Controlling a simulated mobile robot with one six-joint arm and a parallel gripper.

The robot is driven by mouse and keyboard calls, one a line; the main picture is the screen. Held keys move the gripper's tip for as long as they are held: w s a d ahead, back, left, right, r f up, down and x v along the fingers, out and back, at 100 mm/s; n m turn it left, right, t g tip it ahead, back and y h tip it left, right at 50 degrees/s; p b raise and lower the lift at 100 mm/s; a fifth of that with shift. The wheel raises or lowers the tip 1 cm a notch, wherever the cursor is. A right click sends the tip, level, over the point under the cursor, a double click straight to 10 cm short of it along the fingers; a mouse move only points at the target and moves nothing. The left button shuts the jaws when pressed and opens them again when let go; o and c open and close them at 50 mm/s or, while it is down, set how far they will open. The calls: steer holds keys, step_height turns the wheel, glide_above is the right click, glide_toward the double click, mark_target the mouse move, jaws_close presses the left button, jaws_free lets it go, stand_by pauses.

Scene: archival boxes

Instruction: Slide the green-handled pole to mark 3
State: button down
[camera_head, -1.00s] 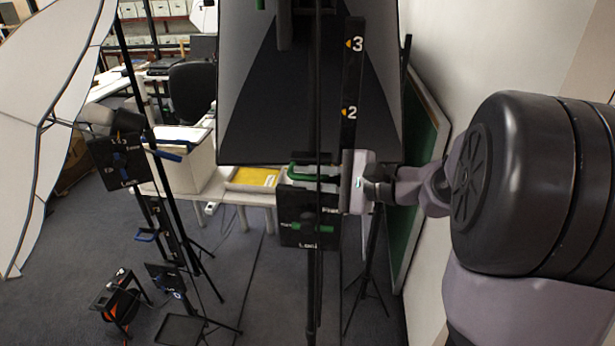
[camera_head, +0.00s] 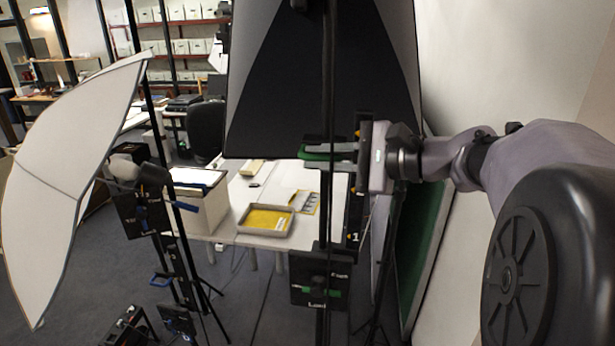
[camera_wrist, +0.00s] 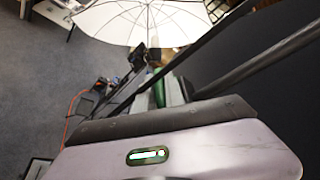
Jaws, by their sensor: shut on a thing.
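My gripper (camera_head: 335,152) is shut on the green handle (camera_head: 318,156) of the black upright pole (camera_head: 327,205). The handle's green also shows between my fingers in the wrist view (camera_wrist: 158,92). The black mark strip (camera_head: 356,205) stands just right of the pole. Its mark 1 shows well below my gripper; marks 2 and 3 cannot be read, and my gripper covers part of the strip. My gripper is near the strip's top end. A black lock block with a green lever (camera_head: 322,292) sits lower on the pole.
A large dark softbox (camera_head: 290,100) hangs behind the pole. A white umbrella (camera_head: 60,190) and a blue-handled stand (camera_head: 160,280) are at left. A table with a yellow-lined tray (camera_head: 265,232) lies behind. A green board (camera_head: 425,230) leans by the right wall.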

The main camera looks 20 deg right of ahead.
steer(key=shift+r+p, duration=0.55)
steer(key=shift+r, duration=1.4)
steer(key=shift+r, duration=0.1)
steer(key=c, duration=1.4)
jaws_free()
steer(key=shift+w+a, duration=0.1)
steer(key=shift+c, duration=0.2)
steer(key=shift+w+a, duration=0.1)
steer(key=b+v, duration=0.2)
steer(key=v, duration=1.5)
steer(key=shift+s, duration=0.3)
